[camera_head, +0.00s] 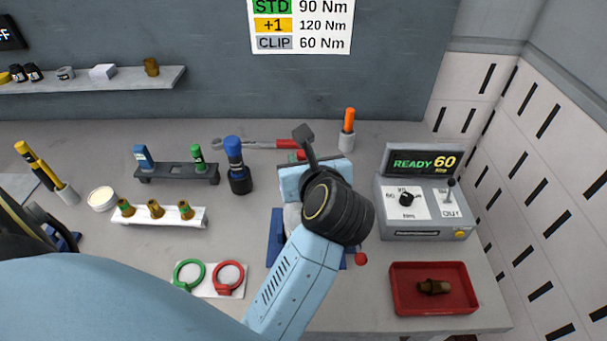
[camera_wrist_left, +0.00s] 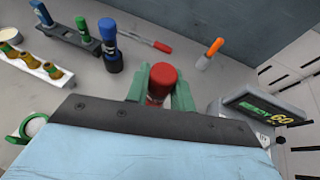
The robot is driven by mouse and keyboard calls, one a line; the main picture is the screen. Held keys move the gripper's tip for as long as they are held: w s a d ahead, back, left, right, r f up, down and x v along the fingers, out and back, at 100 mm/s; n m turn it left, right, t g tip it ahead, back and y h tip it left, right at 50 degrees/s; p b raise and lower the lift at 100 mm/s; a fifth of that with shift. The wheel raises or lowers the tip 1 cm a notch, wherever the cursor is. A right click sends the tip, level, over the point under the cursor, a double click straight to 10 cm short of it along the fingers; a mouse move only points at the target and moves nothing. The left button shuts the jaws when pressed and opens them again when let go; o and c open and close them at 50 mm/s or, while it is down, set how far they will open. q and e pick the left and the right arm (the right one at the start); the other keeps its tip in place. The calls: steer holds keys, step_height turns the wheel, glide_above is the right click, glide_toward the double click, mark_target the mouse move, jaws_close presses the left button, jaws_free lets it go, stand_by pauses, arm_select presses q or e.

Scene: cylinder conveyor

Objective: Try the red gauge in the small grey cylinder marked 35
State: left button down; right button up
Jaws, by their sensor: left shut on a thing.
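The red gauge (camera_wrist_left: 162,78) is held upright between the green fingers of my left gripper (camera_wrist_left: 160,95) in the left wrist view; its lower end is hidden by the gripper body. In the head view my left wrist covers most of the gripper, and only a bit of red shows beside it. A blue fixture (camera_head: 276,235) stands below my left wrist, with a pale grey part behind the arm. I cannot read any mark 35, and cannot tell whether the gauge touches a cylinder. My right gripper is not in view.
A dark rack (camera_head: 180,180) holds a blue and a green gauge. A blue-capped tool (camera_head: 236,165) stands beside it. A white rack (camera_head: 160,222) holds several brass fittings. The READY 60 controller (camera_head: 425,195) and a red tray (camera_head: 400,298) with a brass piece are on the right.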

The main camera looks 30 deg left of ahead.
mark_target(304, 152)
arm_select(q)
steer(key=shift+r+p, duration=1.25)
steer(key=shift+r, duration=0.6)
steer(key=shift+f, duration=0.15)
